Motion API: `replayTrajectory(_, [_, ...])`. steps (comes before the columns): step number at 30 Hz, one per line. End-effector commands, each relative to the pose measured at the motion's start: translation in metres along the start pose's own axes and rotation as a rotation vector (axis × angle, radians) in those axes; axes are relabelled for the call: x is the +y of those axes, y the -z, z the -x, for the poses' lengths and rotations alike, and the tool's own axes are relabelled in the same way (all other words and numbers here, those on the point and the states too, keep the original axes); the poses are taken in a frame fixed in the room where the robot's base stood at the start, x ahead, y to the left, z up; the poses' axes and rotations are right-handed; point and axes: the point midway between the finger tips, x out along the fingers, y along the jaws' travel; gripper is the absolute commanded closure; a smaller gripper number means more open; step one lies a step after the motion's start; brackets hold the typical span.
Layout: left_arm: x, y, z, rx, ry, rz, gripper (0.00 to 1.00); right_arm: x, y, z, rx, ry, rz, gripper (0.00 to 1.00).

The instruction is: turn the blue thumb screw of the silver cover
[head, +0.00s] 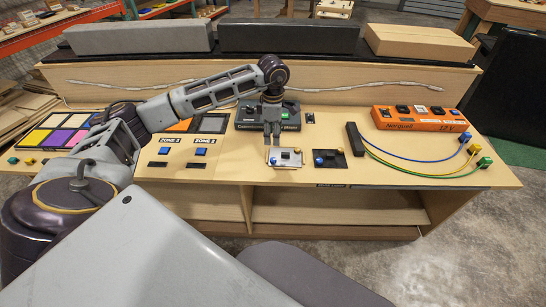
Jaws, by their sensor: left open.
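The silver cover (286,164) is a small light metal plate lying near the front edge of the console top, at the centre of the head view. Its blue thumb screw (273,160) shows as a small spot at the cover's left side. My left gripper (272,138) points down from above, its fingers a little apart, over the rear left of the cover. It holds nothing that I can see. At this size I cannot tell the exact gap between fingertips and screw; they look apart. My right gripper is not in view.
A black plate (330,167) with blue and yellow knobs sits right of the cover. A dark box (247,116) stands behind my gripper. An orange power unit (420,118) and coloured cables (440,176) lie to the right. Blue switches (201,151) are to the left.

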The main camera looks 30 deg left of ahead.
Motion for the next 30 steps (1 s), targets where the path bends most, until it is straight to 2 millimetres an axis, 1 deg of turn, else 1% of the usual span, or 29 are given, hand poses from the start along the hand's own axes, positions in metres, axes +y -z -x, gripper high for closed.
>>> replayTrajectory(21, [-0.001,0.000,-0.093,0.000,0.002,0.000,0.56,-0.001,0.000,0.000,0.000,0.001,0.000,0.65])
replayTrajectory(25, [-0.001,0.000,-0.107,-0.001,0.002,0.000,0.56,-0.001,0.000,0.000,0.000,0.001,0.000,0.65])
replayTrajectory(30, [0.000,0.000,-0.117,0.000,0.001,0.000,0.56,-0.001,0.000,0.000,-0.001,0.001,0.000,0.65])
